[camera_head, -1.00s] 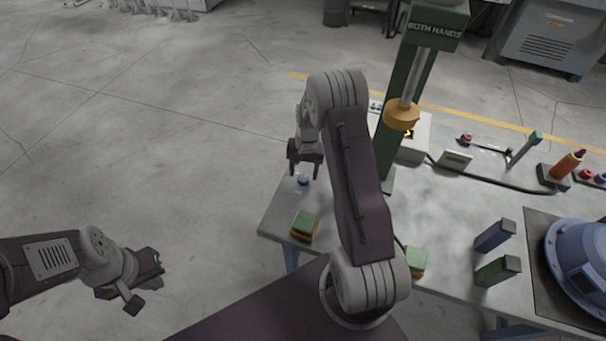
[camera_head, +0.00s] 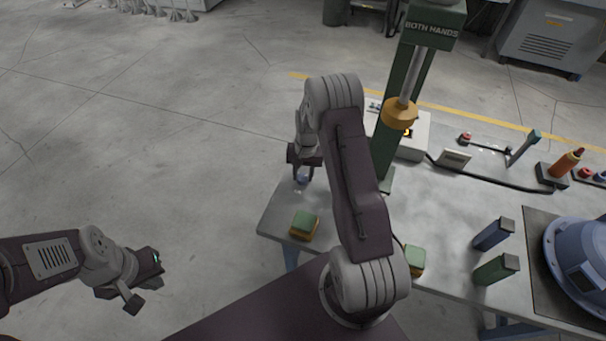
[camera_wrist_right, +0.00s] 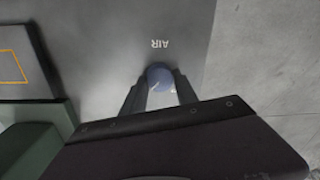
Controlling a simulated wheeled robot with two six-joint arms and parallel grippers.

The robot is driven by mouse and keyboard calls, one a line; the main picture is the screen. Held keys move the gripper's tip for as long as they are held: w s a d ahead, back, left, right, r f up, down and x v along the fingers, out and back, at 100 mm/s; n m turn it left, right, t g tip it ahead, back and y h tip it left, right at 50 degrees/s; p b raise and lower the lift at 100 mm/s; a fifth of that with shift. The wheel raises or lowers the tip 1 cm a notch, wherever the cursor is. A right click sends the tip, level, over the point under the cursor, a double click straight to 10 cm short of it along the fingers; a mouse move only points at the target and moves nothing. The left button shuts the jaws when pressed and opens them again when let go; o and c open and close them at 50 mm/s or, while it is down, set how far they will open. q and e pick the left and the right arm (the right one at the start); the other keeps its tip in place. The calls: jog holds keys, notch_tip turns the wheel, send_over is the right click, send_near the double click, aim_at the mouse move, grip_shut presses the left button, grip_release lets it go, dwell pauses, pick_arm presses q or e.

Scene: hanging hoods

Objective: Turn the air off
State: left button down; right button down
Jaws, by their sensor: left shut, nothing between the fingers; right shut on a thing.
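The air knob is a small round blue knob (camera_wrist_right: 160,78) at the table's left end. The word AIR is printed on the table beside it in the right wrist view. In the head view the knob (camera_head: 302,178) shows between the fingertips of my right gripper (camera_head: 303,172). The right gripper's fingers (camera_wrist_right: 160,92) are shut on the knob from both sides, pointing down at it. My left gripper (camera_head: 145,283) is shut and empty, over the floor at the lower left, well away from the table.
A green-topped button block (camera_head: 304,225) stands near the knob, and another (camera_head: 412,260) further right. A green press column labelled BOTH HANDS (camera_head: 410,90) rises behind. Blue and green blocks and a blue domed housing (camera_head: 580,262) stand at the right of the grey table (camera_head: 450,210).

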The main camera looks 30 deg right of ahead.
jog(key=n, duration=0.3)
jog(key=shift+n, duration=0.4)
jog(key=n, duration=0.4)
jog(key=shift+w+n, duration=0.1)
jog(key=shift+n, duration=0.2)
jog(key=n, duration=0.4)
jog(key=shift+a+n+g, duration=0.1)
jog(key=shift+n+g, duration=0.2)
jog(key=shift+n, duration=2.1)
jog(key=c, duration=0.9)
grip_release()
jog(key=shift+c, duration=0.2)
jog(key=shift+r, duration=0.15)
